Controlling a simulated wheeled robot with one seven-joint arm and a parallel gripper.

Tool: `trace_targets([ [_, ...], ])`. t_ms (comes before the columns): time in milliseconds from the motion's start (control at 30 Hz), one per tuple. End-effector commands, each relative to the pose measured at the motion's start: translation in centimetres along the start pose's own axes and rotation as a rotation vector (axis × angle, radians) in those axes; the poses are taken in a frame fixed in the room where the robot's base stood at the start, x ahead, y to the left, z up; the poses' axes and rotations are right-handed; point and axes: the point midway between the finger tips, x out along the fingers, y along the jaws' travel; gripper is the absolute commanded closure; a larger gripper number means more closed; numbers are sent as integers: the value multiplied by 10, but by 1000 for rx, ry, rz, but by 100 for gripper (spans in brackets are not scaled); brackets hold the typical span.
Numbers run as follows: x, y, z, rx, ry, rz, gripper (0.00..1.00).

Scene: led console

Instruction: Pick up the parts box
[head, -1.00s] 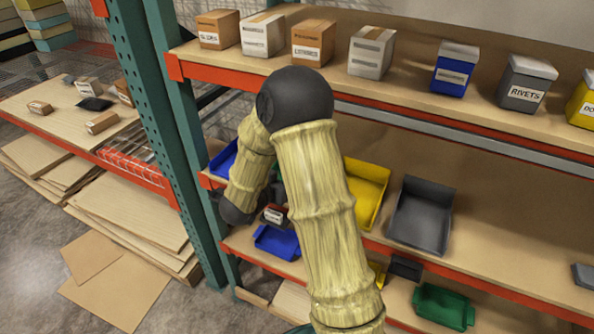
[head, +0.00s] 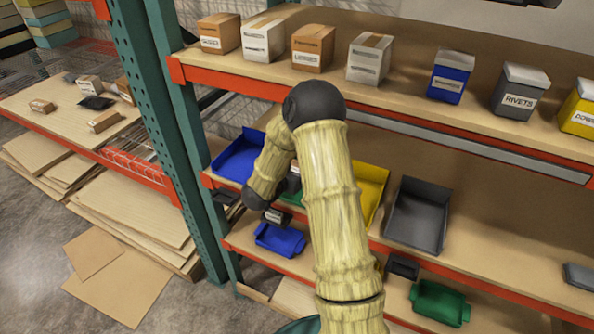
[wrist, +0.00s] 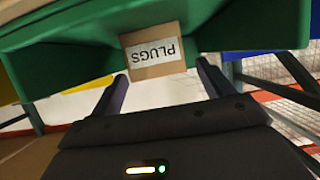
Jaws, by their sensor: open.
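A small brown cardboard box labelled PLUGS (wrist: 153,52) is in the wrist view, its label upside down. It shows against the wall of a green bin (wrist: 70,50); whether it rests inside the bin, I cannot tell. My gripper (wrist: 163,84) is open, with its dark fingers apart on the left and right, just below the box in the picture. Nothing is held between them. In the head view my arm covers the gripper and most of this spot; only a bit of the green bin (head: 292,196) shows beside the arm.
On the middle shelf, a blue bin (head: 238,160) is left of my arm, and yellow (head: 372,190) and grey (head: 418,215) bins are right of it. Cartons and lidded bins line the upper shelf (head: 400,97). A green teal post (head: 165,120) stands at the left.

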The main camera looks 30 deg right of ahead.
Motion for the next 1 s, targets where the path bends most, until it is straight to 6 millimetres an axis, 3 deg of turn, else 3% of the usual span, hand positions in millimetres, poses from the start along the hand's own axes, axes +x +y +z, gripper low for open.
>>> trace_targets([
  [233,27,-1,-1,1,-1,1,20],
  [767,29,-1,0,0,0,0,20],
  [1000,29,-1,0,0,0,0,63],
])
